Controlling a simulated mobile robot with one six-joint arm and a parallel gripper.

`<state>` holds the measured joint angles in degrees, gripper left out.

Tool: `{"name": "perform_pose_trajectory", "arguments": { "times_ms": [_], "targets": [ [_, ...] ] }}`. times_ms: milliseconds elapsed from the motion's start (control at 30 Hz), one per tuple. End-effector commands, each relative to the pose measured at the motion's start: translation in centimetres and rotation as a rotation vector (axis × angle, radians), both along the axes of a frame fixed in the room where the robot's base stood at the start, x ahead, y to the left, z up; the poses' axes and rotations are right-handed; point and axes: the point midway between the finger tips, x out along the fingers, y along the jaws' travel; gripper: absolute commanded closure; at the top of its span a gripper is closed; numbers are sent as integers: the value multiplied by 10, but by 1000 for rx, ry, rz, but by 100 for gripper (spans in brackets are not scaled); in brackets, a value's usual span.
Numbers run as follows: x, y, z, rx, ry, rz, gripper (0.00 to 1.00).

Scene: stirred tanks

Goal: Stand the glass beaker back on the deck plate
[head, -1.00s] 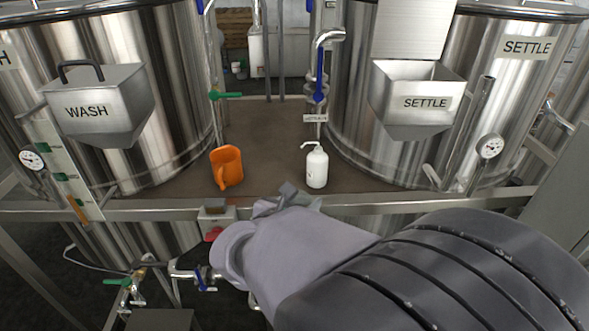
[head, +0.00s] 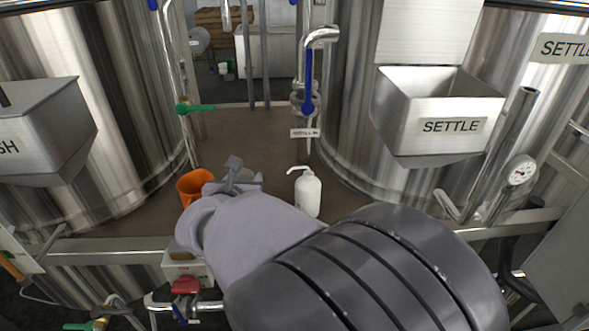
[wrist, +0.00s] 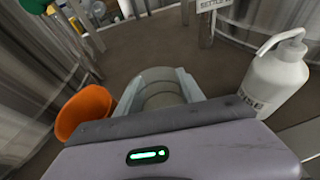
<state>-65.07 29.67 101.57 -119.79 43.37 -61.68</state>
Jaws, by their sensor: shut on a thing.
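The glass beaker (wrist: 160,88) shows in the wrist view as a clear, greyish round body between my gripper's fingers. My gripper (head: 238,176) is shut on it, above the brown deck plate (head: 240,135) between the tanks. In the head view the gripper and arm hide most of the beaker. I cannot tell whether its base touches the plate.
An orange jug (head: 192,187) stands close left of my gripper, and a white wash bottle (head: 307,192) stands to its right. The SETTLE hopper (head: 440,115) hangs at right. A blue-handled tap (head: 308,85) stands behind. The plate behind the gripper is clear.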

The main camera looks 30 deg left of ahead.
Motion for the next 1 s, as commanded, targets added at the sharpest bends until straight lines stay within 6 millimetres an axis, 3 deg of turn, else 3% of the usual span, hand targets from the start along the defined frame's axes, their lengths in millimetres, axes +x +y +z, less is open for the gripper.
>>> {"name": "perform_pose_trajectory", "arguments": {
  "times_ms": [200, 567, 600, 667, 1000],
  "targets": [
    [0, 0, -48, -1, 1, -1, 100],
    [0, 0, -50, 1, 0, 0, 100],
    [0, 0, -49, 1, 0, 0, 47],
    [0, 0, -48, 0, 0, -1, 35],
    [0, 0, -44, 0, 0, -1, 33]
  ]
}}
